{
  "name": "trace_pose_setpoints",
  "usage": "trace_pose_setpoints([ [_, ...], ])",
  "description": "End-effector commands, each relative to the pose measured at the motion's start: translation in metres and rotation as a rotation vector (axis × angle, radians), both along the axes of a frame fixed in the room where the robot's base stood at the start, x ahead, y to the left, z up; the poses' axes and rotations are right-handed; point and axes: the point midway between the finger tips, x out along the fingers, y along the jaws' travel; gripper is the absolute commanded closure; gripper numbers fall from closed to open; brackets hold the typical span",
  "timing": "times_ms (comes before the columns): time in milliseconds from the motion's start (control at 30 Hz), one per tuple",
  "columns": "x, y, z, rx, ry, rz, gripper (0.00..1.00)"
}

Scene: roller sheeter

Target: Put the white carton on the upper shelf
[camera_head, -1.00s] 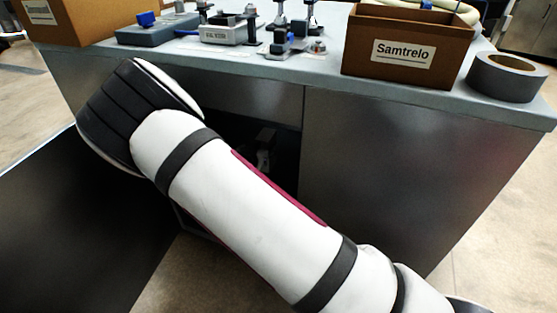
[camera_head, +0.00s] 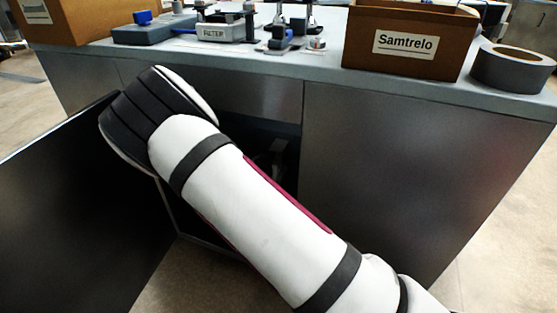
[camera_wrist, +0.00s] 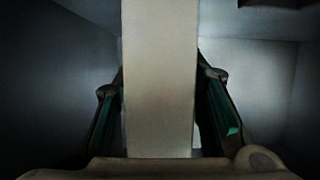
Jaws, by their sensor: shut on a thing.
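In the wrist view, the white carton (camera_wrist: 160,85) stands between the two fingers of my gripper (camera_wrist: 161,110), which is shut on it. The carton fills the middle of that view from the top edge down toward the gripper's palm. Dim grey walls surround it, so it appears to be inside a cabinet. In the head view my white arm hides most of the dark cabinet opening (camera_head: 270,150), and the carton and gripper cannot be made out clearly there. The upper shelf cannot be identified for certain; a dark edge (camera_wrist: 265,4) shows at the top right of the wrist view.
An open dark door (camera_head: 75,215) stands to the left of the opening. The grey worktop (camera_head: 325,78) above carries a brown Samtrelo box (camera_head: 410,42), a grey tape roll (camera_head: 512,70), a second box (camera_head: 70,22) and several small devices. A closed metal panel (camera_head: 390,170) is on the right.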

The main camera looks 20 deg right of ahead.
Motion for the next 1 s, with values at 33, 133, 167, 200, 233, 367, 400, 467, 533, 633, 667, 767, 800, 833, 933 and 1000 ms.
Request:
trace_pose_setpoints([
  [33,0.000,0.000,-0.002,-0.001,-0.001,0.000,0.96],
  [133,0.000,0.000,-0.002,0.001,0.001,0.000,0.45],
  [167,0.000,0.000,-0.002,0.001,0.001,0.000,0.43],
  [200,0.000,0.000,-0.002,0.001,0.001,0.000,0.43],
  [233,0.000,0.000,-0.002,0.001,0.001,0.000,0.43],
  [367,0.000,0.000,-0.002,0.001,0.001,0.000,0.43],
  [400,0.000,0.000,-0.002,0.001,0.001,0.000,0.43],
  [467,0.000,0.000,-0.001,0.001,0.001,0.000,0.43],
  [533,0.000,0.000,0.002,0.000,0.000,0.000,0.43],
  [633,-0.009,0.008,0.007,0.001,0.002,0.002,0.43],
  [667,-0.012,0.010,0.009,0.002,0.003,0.002,0.43],
  [767,-0.027,0.021,0.017,0.001,0.002,0.004,0.43],
  [800,-0.033,0.026,0.021,0.001,0.003,0.004,0.43],
  [833,-0.038,0.030,0.023,0.002,0.002,0.003,0.43],
  [933,-0.054,0.041,0.031,0.001,0.001,0.003,0.43],
  [1000,-0.064,0.048,0.036,0.001,0.003,0.003,0.43],
])
